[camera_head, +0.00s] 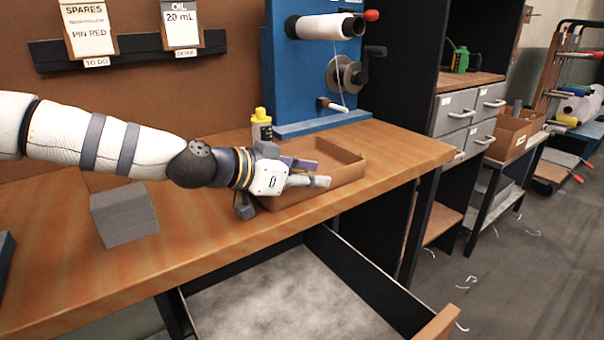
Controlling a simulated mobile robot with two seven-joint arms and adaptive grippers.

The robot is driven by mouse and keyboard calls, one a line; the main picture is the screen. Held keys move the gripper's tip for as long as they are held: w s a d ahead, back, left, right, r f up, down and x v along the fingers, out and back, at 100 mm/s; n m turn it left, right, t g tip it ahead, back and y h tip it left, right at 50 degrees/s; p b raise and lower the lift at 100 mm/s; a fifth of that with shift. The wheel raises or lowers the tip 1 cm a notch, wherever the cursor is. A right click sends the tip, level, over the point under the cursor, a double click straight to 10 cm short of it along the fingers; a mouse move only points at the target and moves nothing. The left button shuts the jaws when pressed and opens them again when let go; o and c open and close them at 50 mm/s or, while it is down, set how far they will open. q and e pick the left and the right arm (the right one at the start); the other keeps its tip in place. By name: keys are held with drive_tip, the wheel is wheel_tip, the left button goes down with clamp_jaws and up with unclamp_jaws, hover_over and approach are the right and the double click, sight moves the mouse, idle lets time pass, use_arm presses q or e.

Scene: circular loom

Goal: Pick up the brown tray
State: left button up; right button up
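The brown tray (346,160) is a shallow open box on the wooden workbench, below the blue machine. My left gripper (318,180) reaches in from the left over the tray's left and near part and hides much of it. Its fingers point right, and I cannot tell how far apart they are or whether they touch the tray. A small purple item (299,163) shows just behind the fingers, at or in the tray. My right gripper is not in view.
A yellow-capped bottle (261,127) stands just behind the gripper. A grey block (124,214) sits on the bench at the left. The blue machine (297,70) stands behind the tray. An open drawer (290,297) juts out below the bench front.

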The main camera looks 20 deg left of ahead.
use_arm(q)
drive_tip(key=shift+w+d+f, duration=0.3)
drive_tip(key=shift+w+f, duration=0.15)
drive_tip(key=shift+w, duration=0.05)
drive_tip(key=shift+w+d+f, duration=0.25)
drive_tip(key=shift+w+f, duration=0.2)
drive_tip(key=shift+w, duration=0.05)
drive_tip(key=shift+r, duration=0.25)
clamp_jaws()
drive_tip(key=shift+r, duration=0.15)
